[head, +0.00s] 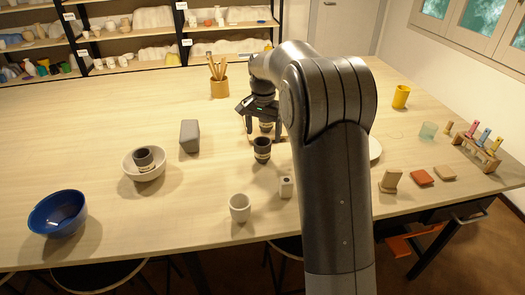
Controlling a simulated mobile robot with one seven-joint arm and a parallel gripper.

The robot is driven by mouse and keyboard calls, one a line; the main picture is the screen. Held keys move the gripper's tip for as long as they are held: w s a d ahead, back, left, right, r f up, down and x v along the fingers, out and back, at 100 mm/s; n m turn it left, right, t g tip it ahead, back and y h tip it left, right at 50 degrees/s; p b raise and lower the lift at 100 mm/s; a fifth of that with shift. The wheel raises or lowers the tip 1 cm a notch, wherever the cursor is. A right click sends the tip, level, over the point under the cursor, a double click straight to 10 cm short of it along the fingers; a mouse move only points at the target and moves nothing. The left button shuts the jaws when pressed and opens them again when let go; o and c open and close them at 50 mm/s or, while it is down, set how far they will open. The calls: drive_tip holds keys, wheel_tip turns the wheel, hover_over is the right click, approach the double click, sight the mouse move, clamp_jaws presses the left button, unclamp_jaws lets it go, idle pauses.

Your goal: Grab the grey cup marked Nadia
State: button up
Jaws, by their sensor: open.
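Several small cups stand on the long wooden table, and no name on any of them is legible at this size. A dark grey cup with a pale band (262,151) stands upright near the middle. Another dark cup (266,127) shows just behind it, under my gripper. A similar dark cup (143,157) sits in a white bowl (144,172) at the left. A pale grey cup (240,208) stands near the front edge. My gripper (264,132) is open, pointing down over the cup behind; I cannot tell whether it touches it. My arm hides part of the table.
A blue bowl (58,214) stands at the front left and a grey block (189,136) left of centre. A small pale block (286,187) is near the pale cup. A tool holder (219,88) stands behind; a yellow cup (401,97) and a brush rack (477,152) are right.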

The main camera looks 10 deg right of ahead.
sight(262, 142)
wheel_tip(262, 142, down, 6)
drive_tip(key=shift+a+r, duration=0.15)
drive_tip(key=shift+c, duration=0.3)
drive_tip(key=c, duration=1.1)
